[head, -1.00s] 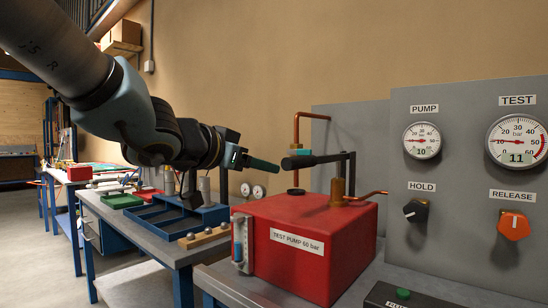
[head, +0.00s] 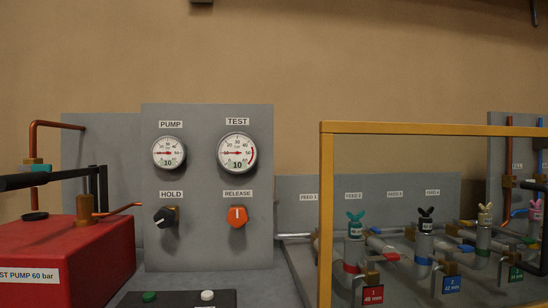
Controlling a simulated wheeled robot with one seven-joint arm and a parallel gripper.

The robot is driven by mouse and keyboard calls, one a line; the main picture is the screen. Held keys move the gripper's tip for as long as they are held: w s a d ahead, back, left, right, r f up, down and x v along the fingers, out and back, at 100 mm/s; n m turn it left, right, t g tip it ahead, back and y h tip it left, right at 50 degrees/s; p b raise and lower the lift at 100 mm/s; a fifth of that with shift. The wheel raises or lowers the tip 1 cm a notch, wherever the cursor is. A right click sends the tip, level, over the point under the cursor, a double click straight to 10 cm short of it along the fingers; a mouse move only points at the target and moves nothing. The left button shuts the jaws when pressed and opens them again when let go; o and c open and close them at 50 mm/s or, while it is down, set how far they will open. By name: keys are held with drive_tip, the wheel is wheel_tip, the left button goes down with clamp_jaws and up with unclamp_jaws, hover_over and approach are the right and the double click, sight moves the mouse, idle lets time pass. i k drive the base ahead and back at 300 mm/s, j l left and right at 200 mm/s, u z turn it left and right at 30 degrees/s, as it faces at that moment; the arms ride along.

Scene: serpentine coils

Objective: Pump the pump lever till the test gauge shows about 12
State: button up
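The black pump lever (head: 45,178) runs in from the left edge above the red test pump (head: 75,262). It lies close to level, and its grip end is cut off by the picture's edge. The TEST gauge (head: 237,152) is a round white dial on the grey panel, and its number window reads 10. The PUMP gauge (head: 169,153) to its left also reads 10. Below them are the black HOLD knob (head: 166,216) and the orange RELEASE knob (head: 237,215). My gripper is out of view, so its hold on the lever is hidden.
A yellow frame (head: 326,215) stands right of the panel, around a bench of grey pipes with several coloured valves (head: 425,222) and number tags. A dark box (head: 180,299) with a green and a white button sits at the front.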

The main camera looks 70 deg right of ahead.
sight(9, 183)
drive_tip(key=z, duration=1.95)
drive_tip(key=u, duration=0.15)
